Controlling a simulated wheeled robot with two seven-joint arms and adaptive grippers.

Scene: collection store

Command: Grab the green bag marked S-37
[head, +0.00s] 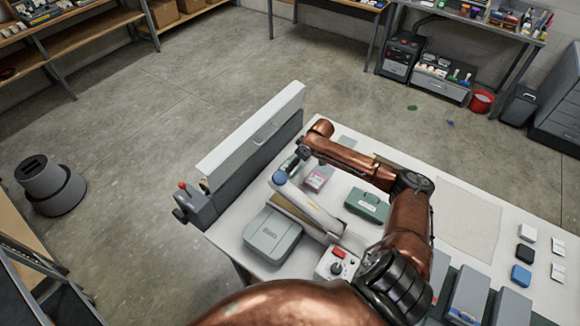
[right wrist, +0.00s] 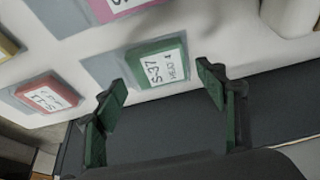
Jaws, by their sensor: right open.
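The green bag marked S-37 (right wrist: 150,62) lies on a grey patch of the white surface in the right wrist view, its white label facing up. My right gripper (right wrist: 161,77) is open, its two dark green fingers at either side of the bag's near edge, with nothing between them. In the head view my right gripper (head: 291,163) is over the table's far left edge, by the long white-and-grey machine. I cannot make out the S-37 bag in the head view. My left gripper is not in view.
A pink bag (head: 318,178) and a red bag (right wrist: 48,94) lie near the green one. A dark green case (head: 367,205), a grey box (head: 272,235) and a control box (head: 337,264) stand on the table. The long machine (head: 250,140) borders its left edge.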

